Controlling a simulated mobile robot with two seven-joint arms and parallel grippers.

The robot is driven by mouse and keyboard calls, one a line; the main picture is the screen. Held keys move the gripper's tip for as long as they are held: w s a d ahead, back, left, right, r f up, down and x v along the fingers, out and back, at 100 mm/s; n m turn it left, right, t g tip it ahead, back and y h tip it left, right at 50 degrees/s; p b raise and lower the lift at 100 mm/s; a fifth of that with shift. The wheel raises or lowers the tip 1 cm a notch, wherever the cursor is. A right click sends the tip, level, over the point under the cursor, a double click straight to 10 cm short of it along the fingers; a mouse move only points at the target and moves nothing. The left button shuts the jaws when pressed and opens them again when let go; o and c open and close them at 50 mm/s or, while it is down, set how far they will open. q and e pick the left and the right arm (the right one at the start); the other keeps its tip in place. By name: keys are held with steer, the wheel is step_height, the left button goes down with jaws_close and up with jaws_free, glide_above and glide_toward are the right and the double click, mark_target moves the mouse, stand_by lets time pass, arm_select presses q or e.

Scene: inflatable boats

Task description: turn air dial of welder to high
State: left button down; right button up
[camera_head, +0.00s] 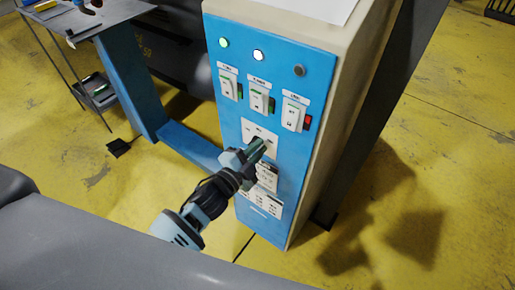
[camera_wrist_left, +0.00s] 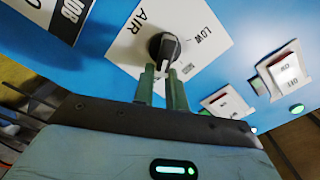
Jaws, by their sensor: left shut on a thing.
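The welder's blue control panel (camera_head: 227,125) faces me in the head view. The black air dial (camera_wrist_left: 166,47) sits on a white plate (camera_wrist_left: 203,65) with the words AIR and LOW in the left wrist view; this plate (camera_head: 250,127) also shows in the head view. My left gripper (camera_head: 262,146) reaches the plate from the lower left. Its green fingers (camera_wrist_left: 164,72) are shut on the dial's narrow grip, at the dial's lower edge in the wrist view. In the head view the fingers mostly hide the dial. My right gripper is not in view.
Three rocker switches (camera_head: 261,101) and lit lamps (camera_head: 258,56) sit above the dial plate. More labelled plates (camera_head: 258,196) lie below it. A dark grey rounded tube (camera_head: 95,250) crosses the foreground. A workbench (camera_head: 110,12) stands at the upper left. Yellow floor (camera_head: 440,150) is open at the right.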

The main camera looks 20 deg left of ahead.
arm_select(q)
steer(key=shift+a+f, duration=0.4)
steer(key=shift+f, duration=0.05)
steer(key=c, duration=1.4)
jaws_free()
steer(key=shift+a, duration=0.1)
steer(key=shift+c, duration=0.2)
steer(key=shift+r, duration=0.2)
steer(key=v, duration=0.7)
steer(key=shift+s, duration=0.35)
steer(key=shift+o, duration=0.4)
